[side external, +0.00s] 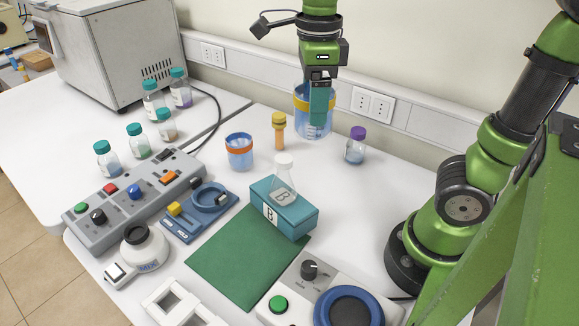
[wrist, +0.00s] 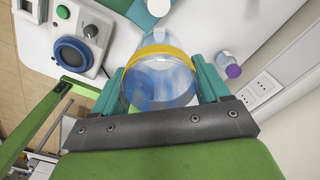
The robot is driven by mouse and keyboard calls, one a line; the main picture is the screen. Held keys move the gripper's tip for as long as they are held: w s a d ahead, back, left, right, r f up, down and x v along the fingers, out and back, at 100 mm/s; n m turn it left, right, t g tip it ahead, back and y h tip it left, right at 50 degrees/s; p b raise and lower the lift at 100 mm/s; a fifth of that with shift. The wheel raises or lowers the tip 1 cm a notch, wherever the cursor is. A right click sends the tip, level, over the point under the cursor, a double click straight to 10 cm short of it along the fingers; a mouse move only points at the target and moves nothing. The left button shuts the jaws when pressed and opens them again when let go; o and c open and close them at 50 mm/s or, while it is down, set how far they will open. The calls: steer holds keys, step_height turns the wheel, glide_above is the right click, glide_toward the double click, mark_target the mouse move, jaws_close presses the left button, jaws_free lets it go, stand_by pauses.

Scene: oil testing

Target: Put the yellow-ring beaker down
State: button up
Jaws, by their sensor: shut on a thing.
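The yellow-ring beaker (side external: 301,117) is a clear, bluish beaker with a yellow band near its rim, at the back of the white table by the wall. It is upright in the side view. My gripper (side external: 319,106) points down at it, with a teal finger across its near side. In the wrist view, the beaker (wrist: 160,72) sits between the two teal fingers of my gripper (wrist: 162,88), which are shut on its sides. I cannot tell whether its base touches the table.
A yellow-capped orange tube (side external: 279,133) and an orange-ring beaker (side external: 239,155) stand left of it, a purple-capped bottle (side external: 355,148) right. A flask (side external: 284,180) stands on a teal box marked B (side external: 296,218). A green mat (side external: 236,258) lies in front.

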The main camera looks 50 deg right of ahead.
steer(key=a+f+n, duration=0.1)
steer(key=a+n, duration=1.3)
steer(key=a, duration=0.7)
steer(key=shift+w+a+f, duration=0.1)
steer(key=shift+a+f, duration=0.05)
steer(key=shift+f, duration=3.4)
steer(key=shift+w+a+f, duration=0.1)
steer(key=shift+f, duration=3.45)
steer(key=shift+w+a+f, duration=0.1)
steer(key=shift+a+f, duration=0.05)
steer(key=shift+f, duration=3.4)
steer(key=shift+f, duration=0.15)
